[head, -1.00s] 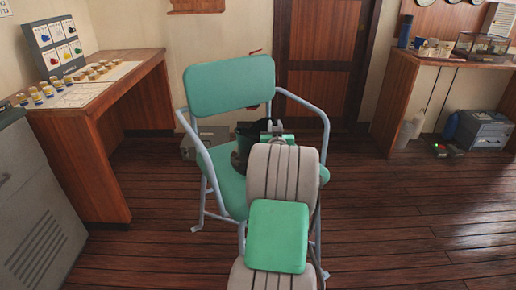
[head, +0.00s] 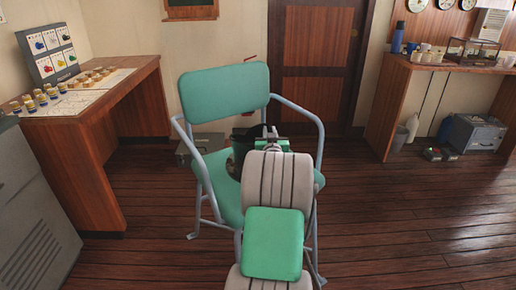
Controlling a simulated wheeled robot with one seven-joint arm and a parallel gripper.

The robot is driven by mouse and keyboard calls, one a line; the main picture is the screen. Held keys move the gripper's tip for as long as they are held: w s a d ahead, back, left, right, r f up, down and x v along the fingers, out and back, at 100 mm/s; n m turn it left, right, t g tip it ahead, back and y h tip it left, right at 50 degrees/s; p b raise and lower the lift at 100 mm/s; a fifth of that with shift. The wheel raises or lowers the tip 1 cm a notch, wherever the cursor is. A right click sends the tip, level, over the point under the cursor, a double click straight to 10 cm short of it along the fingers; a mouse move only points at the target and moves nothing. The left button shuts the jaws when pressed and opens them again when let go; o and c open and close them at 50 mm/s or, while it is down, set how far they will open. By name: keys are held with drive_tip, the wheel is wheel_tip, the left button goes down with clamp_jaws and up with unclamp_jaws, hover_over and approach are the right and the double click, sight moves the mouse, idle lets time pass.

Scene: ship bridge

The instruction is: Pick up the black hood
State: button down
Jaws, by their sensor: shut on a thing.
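The black hood (head: 239,148) is a dark, rounded piece over the seat of the green chair (head: 228,200). My arm reaches over the chair from the front. My gripper (head: 257,137) is at the hood's right side and is shut on it. My own wrist hides the fingertips and part of the hood. I cannot tell whether the hood touches the seat or hangs just above it.
The chair's grey tubular armrests (head: 312,118) flank the hood, and its backrest (head: 225,91) rises behind. A wooden desk (head: 97,150) stands left, a wooden counter (head: 390,110) right. The floor (head: 420,220) is clear at right.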

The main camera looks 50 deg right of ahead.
drive_tip(key=shift+f, duration=0.35)
